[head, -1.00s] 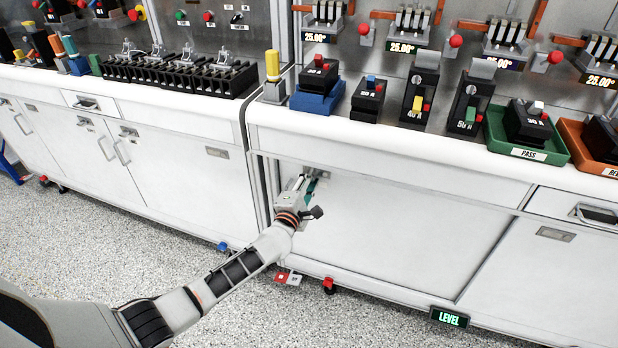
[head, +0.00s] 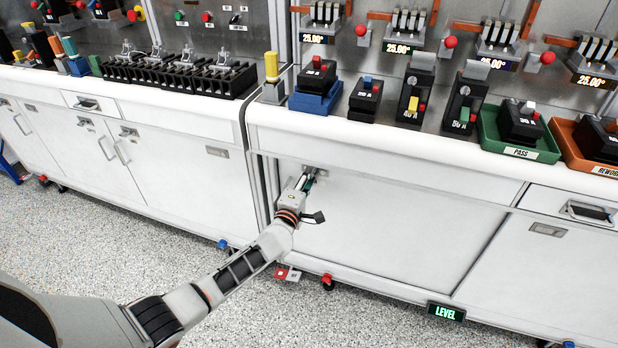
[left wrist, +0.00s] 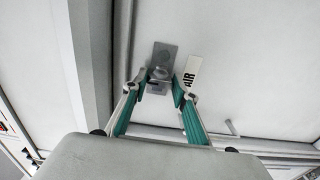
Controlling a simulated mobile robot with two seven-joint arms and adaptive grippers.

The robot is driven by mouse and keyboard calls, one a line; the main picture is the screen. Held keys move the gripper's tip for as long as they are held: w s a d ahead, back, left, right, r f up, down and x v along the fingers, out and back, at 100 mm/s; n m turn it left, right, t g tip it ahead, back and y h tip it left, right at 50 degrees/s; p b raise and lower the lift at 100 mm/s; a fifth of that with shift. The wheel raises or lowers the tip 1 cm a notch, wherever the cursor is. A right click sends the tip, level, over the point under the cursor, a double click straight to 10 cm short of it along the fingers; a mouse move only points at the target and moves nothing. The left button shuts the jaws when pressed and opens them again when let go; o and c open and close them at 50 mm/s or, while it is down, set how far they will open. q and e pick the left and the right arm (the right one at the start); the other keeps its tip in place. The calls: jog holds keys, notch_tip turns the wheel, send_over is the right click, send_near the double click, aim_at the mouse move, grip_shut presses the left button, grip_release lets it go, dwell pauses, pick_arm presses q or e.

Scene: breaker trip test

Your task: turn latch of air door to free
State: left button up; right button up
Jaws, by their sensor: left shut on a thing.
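The air door is a wide white panel (head: 400,230) below the counter; part of it fills the left wrist view (left wrist: 250,55). Its latch is a small grey metal piece (left wrist: 163,58) near the door's upper left edge, also partly visible in the head view (head: 317,169). A white tag reading AIR (left wrist: 193,70) sits beside it, tilted. My left gripper (left wrist: 162,92) has its teal fingers on either side of the latch's lower part and is shut on it. In the head view the gripper (head: 308,181) hides much of the latch. My right gripper is not in view.
The white counter edge (head: 390,155) runs above the door, with breakers and a green PASS tray (head: 519,151) on top. A vertical post (head: 269,190) stands left of the door. A LEVEL sign (head: 446,312) is at the lower edge.

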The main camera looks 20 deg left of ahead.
pick_arm(q)
jog(key=o, duration=1)
jog(key=shift+o, duration=0.4)
jog(key=shift+s, duration=0.15)
jog(key=s, duration=1.1)
jog(key=shift+s+a, duration=0.2)
jog(key=shift+s, duration=0.2)
